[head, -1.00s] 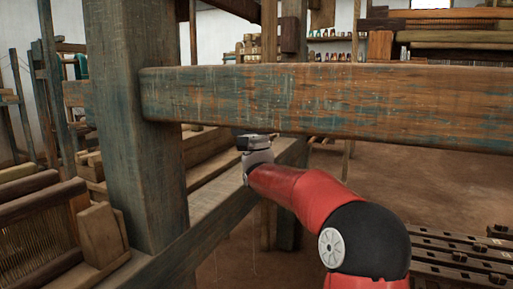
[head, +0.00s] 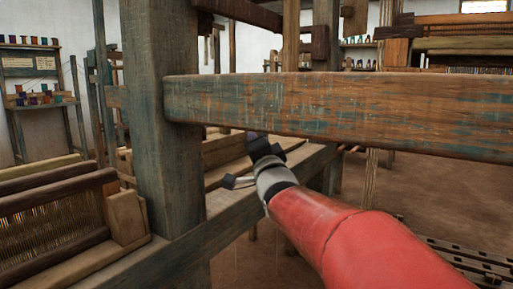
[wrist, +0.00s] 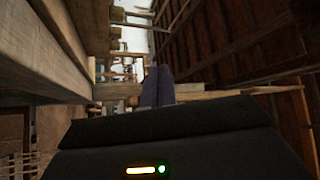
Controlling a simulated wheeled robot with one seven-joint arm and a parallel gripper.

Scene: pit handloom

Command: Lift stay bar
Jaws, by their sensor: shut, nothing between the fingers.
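No piece stands out clearly as the stay bar, and I cannot tell which timber it is. A thick horizontal beam (head: 340,108) with worn blue-green paint crosses the head view, joined at its left to an upright post (head: 160,110). My gripper (head: 252,137) is just below and behind the beam in the head view, its tips partly hidden by the beam. In the wrist view my gripper's fingers (wrist: 157,86) are together and empty, pointing along the timbers. A light wooden bar (wrist: 215,93) runs crosswise near the tips; whether it touches them is unclear.
A lower side rail (head: 225,228) runs back from the post, below my arm. A reed frame (head: 60,210) with wooden beams fills the lower left. A slatted wooden piece (head: 470,262) lies at the lower right. Brown floor (head: 440,195) is open on the right.

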